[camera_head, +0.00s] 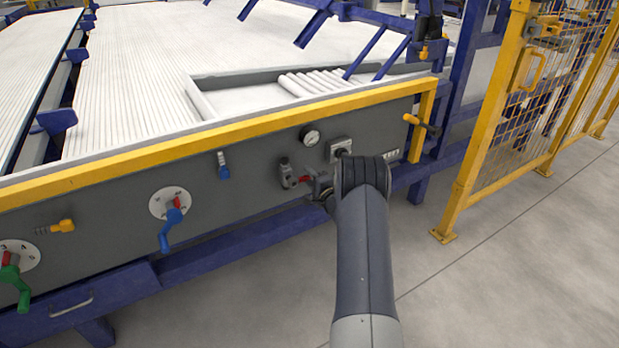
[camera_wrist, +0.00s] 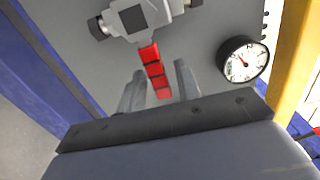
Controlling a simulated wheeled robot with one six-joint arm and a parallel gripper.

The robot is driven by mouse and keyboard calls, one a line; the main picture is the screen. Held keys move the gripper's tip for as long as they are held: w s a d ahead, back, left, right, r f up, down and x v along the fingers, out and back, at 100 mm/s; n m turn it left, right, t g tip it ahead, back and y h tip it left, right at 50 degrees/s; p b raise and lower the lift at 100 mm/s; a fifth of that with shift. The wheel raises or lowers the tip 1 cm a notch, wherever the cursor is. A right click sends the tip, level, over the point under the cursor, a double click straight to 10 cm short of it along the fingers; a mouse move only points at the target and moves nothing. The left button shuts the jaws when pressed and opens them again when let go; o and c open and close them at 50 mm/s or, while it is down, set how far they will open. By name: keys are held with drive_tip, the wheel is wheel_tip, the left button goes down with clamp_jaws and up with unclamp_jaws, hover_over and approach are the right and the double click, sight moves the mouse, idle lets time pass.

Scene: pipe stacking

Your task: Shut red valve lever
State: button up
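The red valve lever (camera_wrist: 153,68) runs from the grey valve body (camera_wrist: 133,20) toward my gripper in the wrist view. My gripper (camera_wrist: 159,76) is open, with one finger on each side of the lever's free end; small gaps seem to show on both sides. In the head view the valve body (camera_head: 286,174) is on the grey panel, and the red lever (camera_head: 304,179) points right from it. My gripper (camera_head: 318,184) is at the lever's right end, and my wrist partly hides it.
A pressure gauge (camera_wrist: 242,60) sits close to the right in the wrist view; it also shows in the head view (camera_head: 309,136). The yellow rail (camera_head: 230,130) runs above the panel. A blue lever (camera_head: 171,228) is to the left. A yellow fence (camera_head: 490,110) stands right.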

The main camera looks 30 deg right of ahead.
drive_tip(key=s+p, duration=0.2)
drive_tip(key=s, duration=0.8)
drive_tip(key=shift+s+d, duration=0.15)
drive_tip(key=shift+s, duration=0.25)
drive_tip(key=w+b, duration=0.1)
drive_tip(key=w, duration=0.4)
drive_tip(key=w+b, duration=0.1)
drive_tip(key=w, duration=0.5)
drive_tip(key=shift+a, duration=0.2)
drive_tip(key=shift+s, duration=0.1)
